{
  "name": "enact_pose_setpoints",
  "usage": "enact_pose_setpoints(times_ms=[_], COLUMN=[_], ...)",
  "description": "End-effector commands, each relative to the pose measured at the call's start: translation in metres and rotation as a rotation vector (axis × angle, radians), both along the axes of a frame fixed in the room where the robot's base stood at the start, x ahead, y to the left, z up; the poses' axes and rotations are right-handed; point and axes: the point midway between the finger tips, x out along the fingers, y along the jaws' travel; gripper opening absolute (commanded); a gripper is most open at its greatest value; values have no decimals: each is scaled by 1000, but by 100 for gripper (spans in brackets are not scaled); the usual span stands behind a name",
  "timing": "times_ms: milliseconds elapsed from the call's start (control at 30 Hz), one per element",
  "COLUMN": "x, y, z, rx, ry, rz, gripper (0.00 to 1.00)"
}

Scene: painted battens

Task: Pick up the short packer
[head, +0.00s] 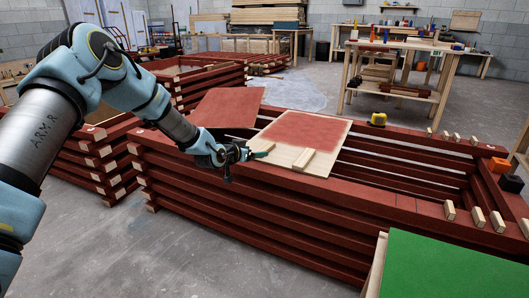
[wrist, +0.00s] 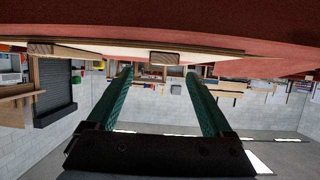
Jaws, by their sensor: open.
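A short pale wooden packer (head: 304,160) lies on the bare front edge of a part-painted board (head: 318,126) on top of the red batten stack. My gripper (head: 260,150) is to the left of the packer, low over the stack and pointing towards it. In the wrist view, which is upside down, the two green fingers are spread with nothing between them. A pale wooden end (wrist: 164,58), apparently the packer's, shows beyond and between the fingertips. I cannot tell the exact gap to it.
Several similar small blocks (head: 450,210) stand along the red rails at the right. A dark red panel (head: 227,106) lies behind my gripper. A green panel (head: 450,268) is at the front right. Open slots run between the battens.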

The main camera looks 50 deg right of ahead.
Motion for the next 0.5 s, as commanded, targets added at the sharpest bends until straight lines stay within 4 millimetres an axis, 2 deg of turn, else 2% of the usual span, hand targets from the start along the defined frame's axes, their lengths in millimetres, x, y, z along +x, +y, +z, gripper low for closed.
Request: enact_pose_setpoints(times_ms=[67,233,500], x=[6,11,12], y=[-11,-30,-34], z=[-10,-17,-17], rx=[-1,-1,0], ry=[2,1,0], rz=[1,-1,0], gripper=[85,85,85])
